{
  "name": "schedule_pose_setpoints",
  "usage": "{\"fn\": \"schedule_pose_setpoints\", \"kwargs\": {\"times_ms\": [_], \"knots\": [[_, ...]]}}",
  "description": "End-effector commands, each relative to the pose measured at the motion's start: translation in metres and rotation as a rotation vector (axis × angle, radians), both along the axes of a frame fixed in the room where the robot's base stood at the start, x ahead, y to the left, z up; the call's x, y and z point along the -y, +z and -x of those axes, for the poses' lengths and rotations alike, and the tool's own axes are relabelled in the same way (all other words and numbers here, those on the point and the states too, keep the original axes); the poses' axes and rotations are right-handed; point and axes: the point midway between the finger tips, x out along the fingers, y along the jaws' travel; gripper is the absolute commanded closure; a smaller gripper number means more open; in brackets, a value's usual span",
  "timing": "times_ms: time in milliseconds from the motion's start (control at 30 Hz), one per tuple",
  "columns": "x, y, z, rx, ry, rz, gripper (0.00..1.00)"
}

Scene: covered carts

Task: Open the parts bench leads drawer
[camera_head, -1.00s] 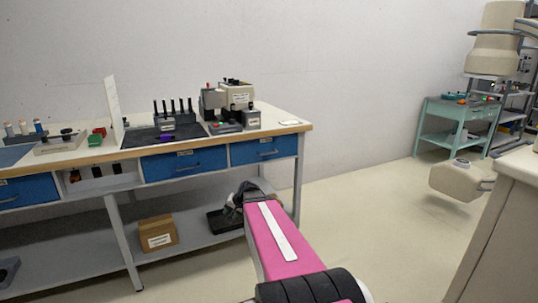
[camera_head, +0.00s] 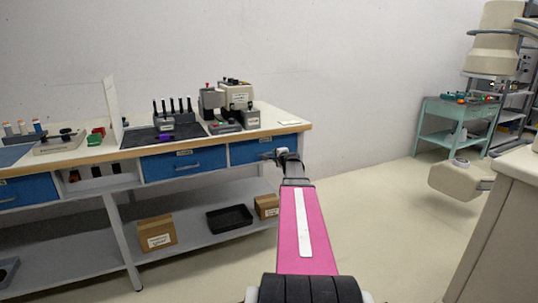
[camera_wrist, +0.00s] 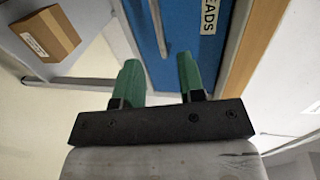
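The bench (camera_head: 221,140) has several blue drawers under its wooden top. The rightmost blue drawer (camera_head: 242,152) is closed, and my gripper (camera_head: 270,155) is in front of its right part. In the wrist view that drawer's blue front (camera_wrist: 205,55) carries a label whose visible letters read "EADS". Its grey bar handle (camera_wrist: 158,28) runs up the picture, beyond my fingertips and between them. My gripper (camera_wrist: 160,75) has two green fingers set apart, with nothing between the tips.
Another blue drawer (camera_head: 184,163) sits to the left. The lower shelf (camera_head: 195,236) holds a black tray (camera_head: 229,218) and cardboard boxes (camera_head: 156,233). Tools and a machine (camera_head: 237,93) stand on the bench top. A pale cabinet (camera_head: 500,235) stands at right; the floor between is clear.

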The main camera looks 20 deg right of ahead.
Motion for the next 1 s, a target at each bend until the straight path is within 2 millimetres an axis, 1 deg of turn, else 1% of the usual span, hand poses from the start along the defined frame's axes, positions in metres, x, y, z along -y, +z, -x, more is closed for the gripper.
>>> {"fn": "schedule_pose_setpoints", "kwargs": {"times_ms": [33, 300, 433, 500, 600, 833, 867, 900, 967, 1000], "knots": [[0.001, -0.002, -0.011, 0.000, 0.001, 0.000, 0.63], [0.001, -0.013, -0.058, -0.001, 0.002, 0.001, 0.63], [0.000, -0.017, -0.076, -0.001, 0.002, 0.001, 0.63], [0.000, -0.018, -0.083, -0.002, 0.002, 0.001, 0.63], [0.000, -0.019, -0.087, -0.001, 0.002, 0.001, 0.63], [-0.001, -0.019, -0.087, -0.001, 0.002, 0.001, 0.63], [-0.001, -0.019, -0.087, -0.001, 0.002, 0.001, 0.67], [-0.001, -0.019, -0.087, -0.001, 0.002, 0.001, 0.80], [-0.001, -0.019, -0.087, -0.001, 0.002, 0.002, 0.99], [-0.001, -0.019, -0.087, -0.001, 0.002, 0.002, 1.00]]}}
